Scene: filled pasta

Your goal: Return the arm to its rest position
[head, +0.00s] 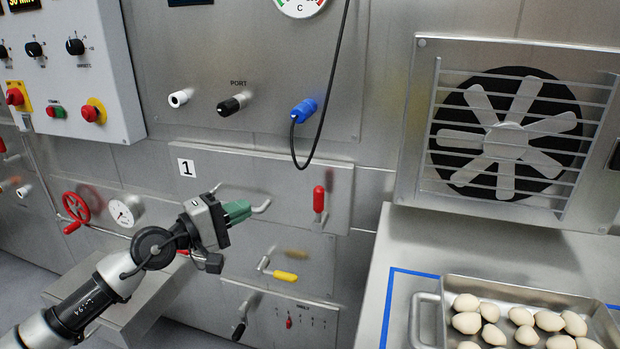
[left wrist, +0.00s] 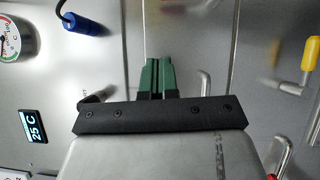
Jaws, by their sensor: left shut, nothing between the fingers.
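My left arm comes in from the lower left in the head view. Its gripper (head: 238,211) has green fingers and is in front of the steel panel marked 1, close to a bent metal handle (head: 262,206). In the left wrist view the gripper (left wrist: 158,76) shows its two green fingers side by side, shut, with nothing between them. Whether the fingertips touch the panel or handle cannot be told. My right gripper is in neither view.
A red-handled lever (head: 319,200) and a yellow-handled lever (head: 285,276) are on the panels right of the gripper. A blue plug (head: 304,110) with a black cable sits above. A metal tray (head: 428,312) of pale dough pieces stands at lower right, below a fan (head: 505,140). A control box (head: 118,75) is upper left.

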